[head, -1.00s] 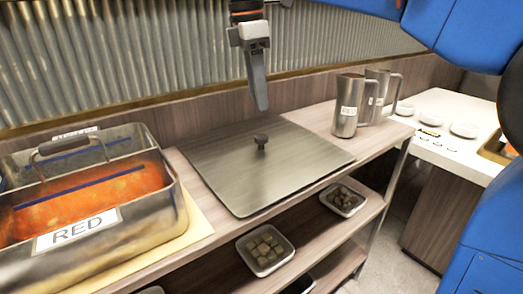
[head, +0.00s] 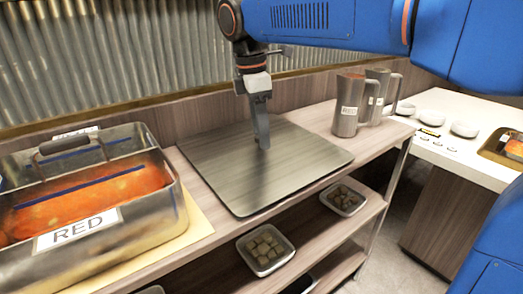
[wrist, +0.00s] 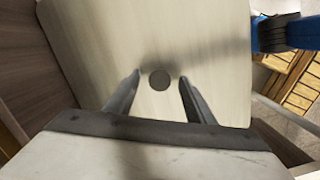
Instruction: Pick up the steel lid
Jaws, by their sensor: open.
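The steel lid (head: 230,185) is a flat, square, brushed plate lying on the wooden shelf top, right of the red sauce well. It also fills much of the wrist view (wrist: 205,45). Its round dark knob (wrist: 160,80) shows between my two fingertips in the wrist view. In the head view the knob is hidden behind my gripper (head: 263,146). My gripper points down over the middle of the lid, with its fingers open on either side of the knob (wrist: 159,77). I cannot tell whether a finger touches the knob.
A steel well of red sauce labelled RED (head: 80,237) stands at the left with a handle across it. Two steel jugs (head: 346,105) stand behind the lid at the right. Small trays of cubes (head: 246,247) sit on the lower shelf. A corrugated wall is behind.

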